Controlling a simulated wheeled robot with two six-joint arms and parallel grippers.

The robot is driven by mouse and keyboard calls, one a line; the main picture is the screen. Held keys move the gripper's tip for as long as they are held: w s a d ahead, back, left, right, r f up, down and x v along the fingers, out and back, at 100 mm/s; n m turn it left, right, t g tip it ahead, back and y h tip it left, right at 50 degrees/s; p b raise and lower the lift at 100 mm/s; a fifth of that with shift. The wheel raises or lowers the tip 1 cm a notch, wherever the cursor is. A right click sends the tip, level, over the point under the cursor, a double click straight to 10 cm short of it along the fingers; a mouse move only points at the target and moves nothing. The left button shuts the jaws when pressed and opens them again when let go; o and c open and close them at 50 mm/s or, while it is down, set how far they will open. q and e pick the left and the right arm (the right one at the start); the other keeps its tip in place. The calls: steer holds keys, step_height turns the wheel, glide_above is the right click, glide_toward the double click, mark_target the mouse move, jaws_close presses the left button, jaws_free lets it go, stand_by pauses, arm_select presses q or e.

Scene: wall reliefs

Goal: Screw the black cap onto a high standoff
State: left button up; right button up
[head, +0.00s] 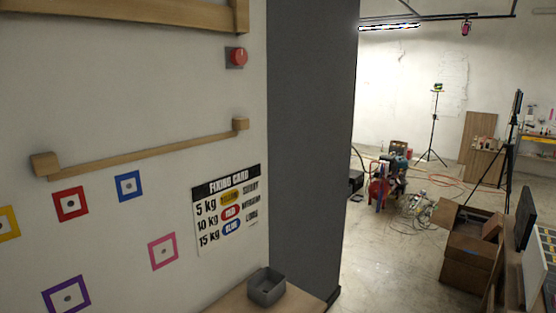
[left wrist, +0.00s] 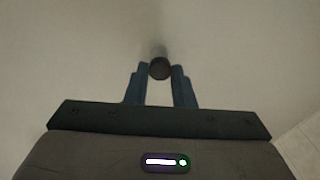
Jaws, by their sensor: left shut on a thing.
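In the left wrist view, my left gripper (left wrist: 160,75) is shut on the black cap (left wrist: 160,68), a small dark round piece between the tips of its two blue fingers. A blurred grey shape (left wrist: 158,50) shows just beyond the cap against a pale surface; I cannot tell if it is a standoff or a shadow, or if the cap touches it. In the head view, small dark round spots, perhaps standoffs, sit inside coloured square frames on the wall: blue (head: 129,175), red (head: 58,208) and pink (head: 151,253) among them. Neither gripper shows in the head view.
A wooden rail (head: 140,154) runs across the wall above the squares. A fixing card (head: 228,222) with weights and colours hangs to their right. A red button (head: 239,56) is higher up. A grey tray (head: 266,290) stands on a wooden ledge (head: 228,303) below.

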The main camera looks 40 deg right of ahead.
arm_select(q)
steer(key=m, duration=0.5)
stand_by(0.3)
steer(key=o, duration=0.6)
steer(key=shift+c, duration=0.2)
steer(key=n+b, duration=0.2)
steer(key=n, duration=2)
steer(key=shift+n, duration=0.4)
